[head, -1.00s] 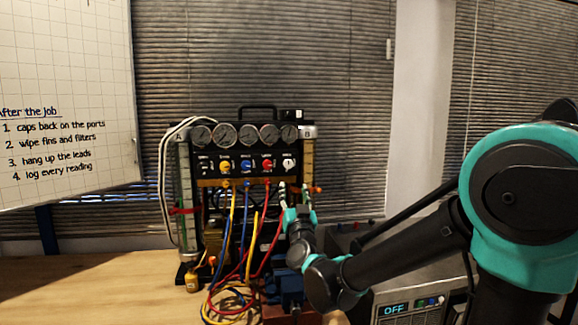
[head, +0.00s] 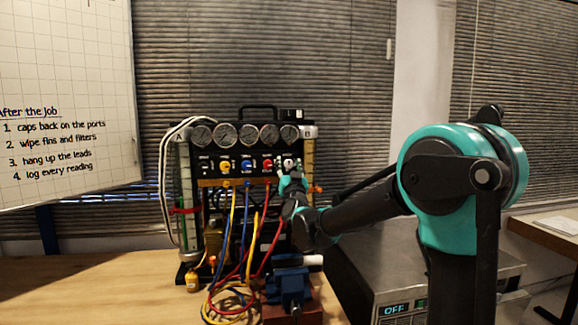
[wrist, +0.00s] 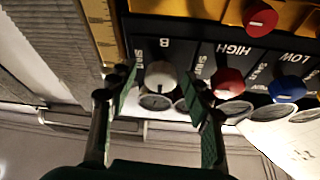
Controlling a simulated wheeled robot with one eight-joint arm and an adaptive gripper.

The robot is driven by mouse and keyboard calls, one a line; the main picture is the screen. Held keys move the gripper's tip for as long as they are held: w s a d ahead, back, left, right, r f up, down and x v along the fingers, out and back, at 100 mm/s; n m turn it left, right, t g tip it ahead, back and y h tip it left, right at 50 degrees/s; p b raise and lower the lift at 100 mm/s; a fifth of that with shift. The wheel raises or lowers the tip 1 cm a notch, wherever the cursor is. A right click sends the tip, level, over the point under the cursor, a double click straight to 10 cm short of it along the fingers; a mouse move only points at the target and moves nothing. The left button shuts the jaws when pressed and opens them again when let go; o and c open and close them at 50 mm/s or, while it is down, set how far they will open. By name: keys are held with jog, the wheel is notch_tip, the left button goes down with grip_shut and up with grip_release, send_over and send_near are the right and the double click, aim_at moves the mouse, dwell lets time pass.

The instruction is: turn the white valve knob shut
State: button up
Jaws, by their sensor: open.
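The white valve knob (head: 289,162) is at the right end of the knob row on the gauge rig (head: 246,115). In the wrist view the knob (wrist: 160,75) shows between my two fingertips, beside the letter B. My gripper (head: 291,182) is at the rig's right side, just below the knob in the head view. In the wrist view my gripper (wrist: 160,84) is open, with a gap to the knob on both sides. I cannot tell how deep the fingers reach around it.
A red knob (wrist: 227,82) is close beside one finger, with a blue knob (wrist: 287,88) beyond. Gauges (head: 246,135) sit above the knobs. Coloured hoses (head: 235,230) hang below, and a blue vise (head: 288,286) stands in front. A grey box (head: 390,270) stands right.

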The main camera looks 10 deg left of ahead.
jog(key=shift+c, duration=0.6)
grip_shut()
jog(key=shift+m, duration=0.3)
jog(key=m+h, duration=0.1)
jog(key=m, duration=0.2)
jog(key=m+h, duration=0.2)
jog(key=m, duration=0.1)
jog(key=m+h, duration=0.1)
jog(key=m, duration=0.2)
jog(key=m+g+h, duration=0.1)
jog(key=m, duration=0.2)
jog(key=shift+h, duration=0.3)
jog(key=m+g+h, duration=0.1)
jog(key=m+g, duration=0.1)
jog(key=m, duration=0.3)
jog(key=shift+d+f+m+g, duration=0.1)
jog(key=shift+m+g, duration=0.7)
jog(key=shift+m, duration=1.1)
